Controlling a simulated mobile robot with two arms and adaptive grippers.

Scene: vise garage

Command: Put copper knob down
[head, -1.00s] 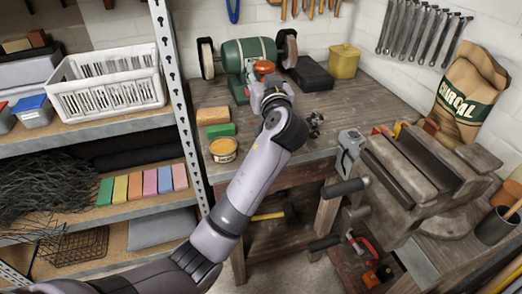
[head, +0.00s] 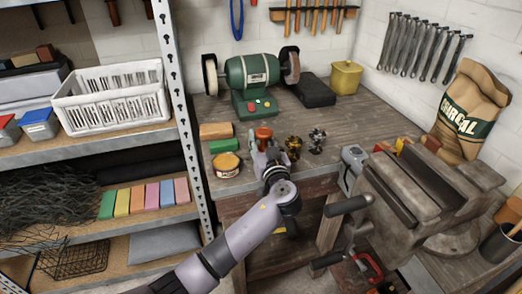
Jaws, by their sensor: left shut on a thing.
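The copper knob (head: 264,133) has a rounded orange-red top and shows just beyond my left gripper (head: 263,146). My left gripper is shut on it over the front part of the wooden workbench (head: 355,118). The gripper hides the knob's lower part, so I cannot tell whether it touches the bench top. A dark brassy knob (head: 293,145) and a silvery knob (head: 317,139) stand close to its right. My right gripper is not in view.
A green bench grinder (head: 252,80) stands behind. To the left are an orange block (head: 216,130), a green block (head: 223,146) and a round yellow-topped tin (head: 227,165). A vise (head: 425,180) is at right. Bare bench lies behind the knobs.

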